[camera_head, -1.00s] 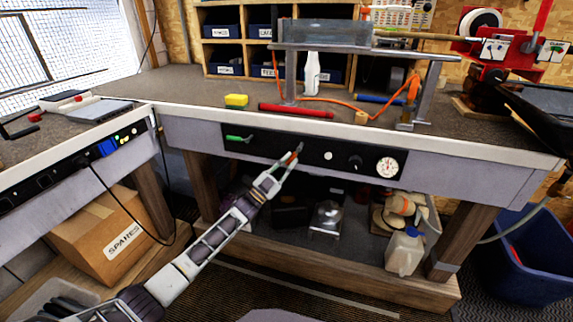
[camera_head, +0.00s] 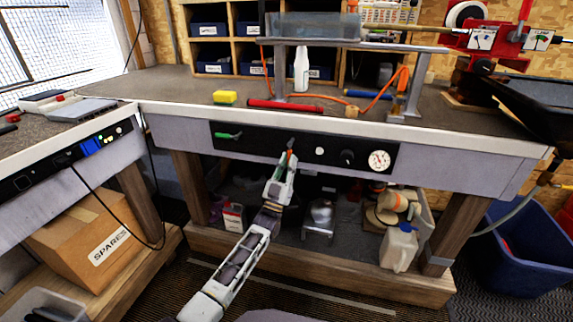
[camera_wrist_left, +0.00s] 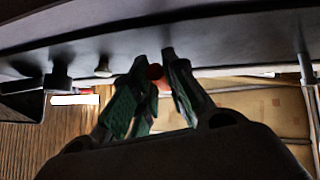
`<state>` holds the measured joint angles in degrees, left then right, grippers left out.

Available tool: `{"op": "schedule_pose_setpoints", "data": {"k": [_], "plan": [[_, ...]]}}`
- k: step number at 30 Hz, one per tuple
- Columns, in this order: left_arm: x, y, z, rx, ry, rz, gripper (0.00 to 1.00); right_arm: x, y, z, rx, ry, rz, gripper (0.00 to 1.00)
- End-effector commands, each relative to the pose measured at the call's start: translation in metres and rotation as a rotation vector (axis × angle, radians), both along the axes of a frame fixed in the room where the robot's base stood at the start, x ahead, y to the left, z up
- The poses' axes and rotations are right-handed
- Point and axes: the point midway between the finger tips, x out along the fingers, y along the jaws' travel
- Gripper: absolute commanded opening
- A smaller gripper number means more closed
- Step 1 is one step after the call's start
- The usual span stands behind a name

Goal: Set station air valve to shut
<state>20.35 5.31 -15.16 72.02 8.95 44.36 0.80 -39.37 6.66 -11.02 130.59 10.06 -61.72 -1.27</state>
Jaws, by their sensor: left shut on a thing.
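The black control panel (camera_head: 268,149) runs along the front of the bench. An orange-red valve lever (camera_head: 289,156) on it points steeply down from its pivot. My left gripper (camera_head: 287,162) comes up from below and is shut on this lever. In the left wrist view the lever's red end (camera_wrist_left: 155,72) shows between the two fingertips (camera_wrist_left: 160,78). A green lever (camera_head: 228,136) lies nearly level at the panel's left end. The panel's labels are too small to read. My right gripper is not in view.
A white knob (camera_head: 320,150), a black knob (camera_head: 347,157) and a round gauge (camera_head: 379,160) sit right of the lever. The bench top's edge (camera_head: 330,128) runs above the panel. A white jug (camera_head: 399,248) stands on the shelf below. A blue bin (camera_head: 525,250) is at the right.

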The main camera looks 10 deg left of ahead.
Motion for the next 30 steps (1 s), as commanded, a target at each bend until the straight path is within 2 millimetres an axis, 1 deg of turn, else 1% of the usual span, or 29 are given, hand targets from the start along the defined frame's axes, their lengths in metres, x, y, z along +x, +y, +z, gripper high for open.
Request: {"op": "schedule_pose_setpoints", "data": {"k": [16, 17, 21, 22, 30], "plan": [[-0.0003, -0.0019, -0.0010, -0.026, 0.002, -0.001, 0.00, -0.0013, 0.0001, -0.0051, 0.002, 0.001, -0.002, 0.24], [-0.0003, -0.0019, -0.0010, -0.026, 0.002, -0.001, 0.17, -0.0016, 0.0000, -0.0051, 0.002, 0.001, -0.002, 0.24], [-0.0003, -0.0019, -0.0007, -0.025, 0.002, -0.001, 0.35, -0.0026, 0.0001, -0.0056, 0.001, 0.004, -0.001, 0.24], [-0.0002, -0.0018, -0.0007, -0.025, 0.002, -0.001, 0.36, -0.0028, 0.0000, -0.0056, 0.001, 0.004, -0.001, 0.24], [-0.0002, -0.0016, -0.0002, -0.024, 0.002, 0.000, 0.36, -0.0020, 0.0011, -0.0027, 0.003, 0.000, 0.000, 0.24]]}}
